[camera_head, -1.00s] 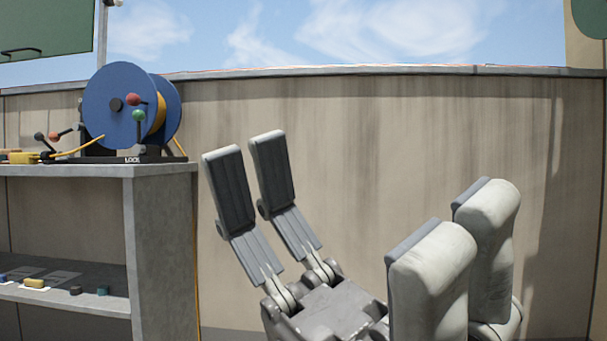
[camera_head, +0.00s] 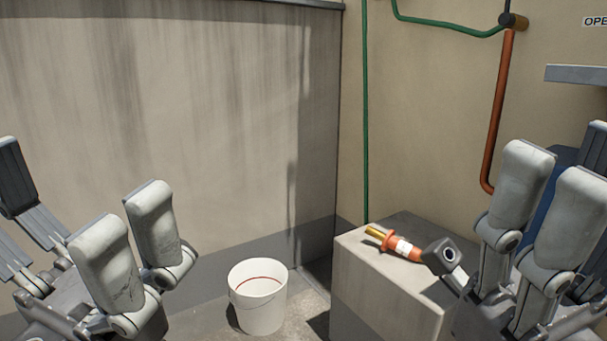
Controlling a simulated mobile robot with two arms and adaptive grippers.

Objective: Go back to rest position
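My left gripper (camera_head: 70,190) is at the lower left of the head view. Its pale fingers stand apart from a dark-padded finger at the left edge, with nothing between them. My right gripper (camera_head: 572,160) is at the lower right, partly cut off by the frame edge. Its pale fingers stand apart from a dark-padded finger, and I see nothing held there. Both grippers point upward.
An orange nozzle (camera_head: 404,248) with a brass tip lies on a concrete block (camera_head: 385,300), close left of my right gripper. A white bucket (camera_head: 258,305) stands on the floor between the grippers. Green and orange pipes (camera_head: 502,110) run along the right wall.

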